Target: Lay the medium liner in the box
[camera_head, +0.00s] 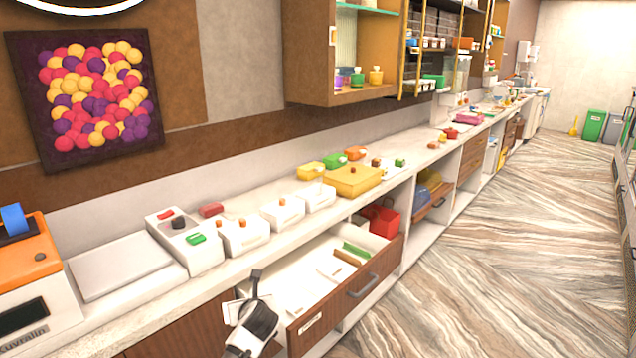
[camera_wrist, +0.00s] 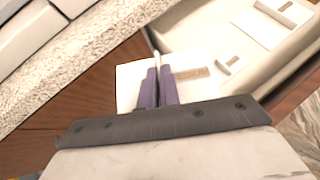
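My gripper (camera_wrist: 158,72) is shut on the thin upright tab of a white liner (camera_wrist: 128,88), a flat piece with a brown label strip. The liner is in front of the drawer's near-left end, apart from the counter edge. In the head view my gripper (camera_head: 256,281) is beside the open drawer's left end; the liner is hard to make out there. I cannot read its size. Two other white tabbed liners (camera_wrist: 229,66) lie in the drawer. Several white boxes with orange knobs (camera_head: 285,213) stand on the counter; I cannot tell which box is meant.
The wooden drawer (camera_head: 376,269) stands open below the counter and also holds green and brown pieces. A yellow box (camera_head: 352,181), a white scale-like unit (camera_head: 187,240) and an orange-and-white machine (camera_head: 36,270) stand on the counter (camera_head: 150,313). The striped floor at right is clear.

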